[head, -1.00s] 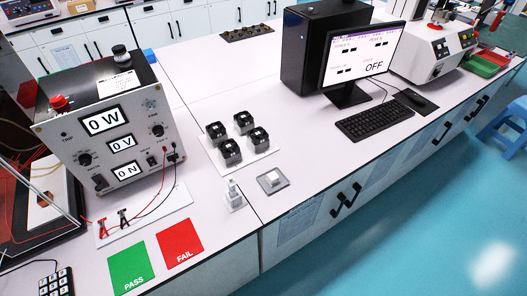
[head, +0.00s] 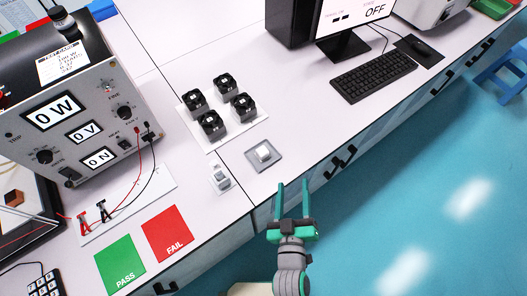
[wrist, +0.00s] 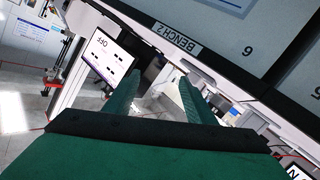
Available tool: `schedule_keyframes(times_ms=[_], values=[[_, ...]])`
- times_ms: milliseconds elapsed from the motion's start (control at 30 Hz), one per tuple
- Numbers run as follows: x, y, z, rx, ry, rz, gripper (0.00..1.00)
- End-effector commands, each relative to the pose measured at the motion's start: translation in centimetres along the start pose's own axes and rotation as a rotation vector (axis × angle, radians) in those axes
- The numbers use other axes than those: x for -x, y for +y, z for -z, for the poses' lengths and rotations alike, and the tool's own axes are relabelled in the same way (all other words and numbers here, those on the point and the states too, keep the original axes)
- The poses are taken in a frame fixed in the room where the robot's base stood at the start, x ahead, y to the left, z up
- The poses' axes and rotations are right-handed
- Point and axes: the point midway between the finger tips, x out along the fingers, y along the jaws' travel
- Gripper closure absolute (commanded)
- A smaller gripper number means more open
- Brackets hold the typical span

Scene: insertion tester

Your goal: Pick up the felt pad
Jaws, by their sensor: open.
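A grey square pad (head: 251,165) lies flat on the white bench in the head view, near the front edge; it is likely the felt pad, though its material is too small to tell. A small whitish block (head: 264,151) sits on its middle. My gripper (head: 292,190) is in front of the bench edge, below and right of the pad in the picture, with two green fingers apart and nothing between them. The wrist view also shows my open gripper (wrist: 157,92), facing the room; the pad cannot be made out there.
A small white-grey device (head: 220,178) stands left of the pad. Several black square units (head: 211,124) stand on a white sheet behind. Green PASS (head: 120,264) and red FAIL (head: 167,234) cards lie left. A keyboard (head: 373,76) lies right. Bench between keyboard and pad is clear.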

Motion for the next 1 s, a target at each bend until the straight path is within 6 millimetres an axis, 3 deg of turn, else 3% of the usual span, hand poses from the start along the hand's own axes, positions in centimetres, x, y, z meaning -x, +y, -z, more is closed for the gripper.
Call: schedule_keyframes(times_ms=[33,200,500,800,1000], values=[[-2.1,1.3,0.8,0.034,0.012,-0.031,0.50],[-7.5,6.2,2.7,0.127,-0.001,-0.155,0.50],[-14.3,15.3,7.3,0.166,-0.064,-0.414,0.50],[-17.1,22.8,10.9,0.048,-0.194,-0.652,0.50],[-17.4,25.6,11.5,-0.106,-0.324,-0.767,0.50]])
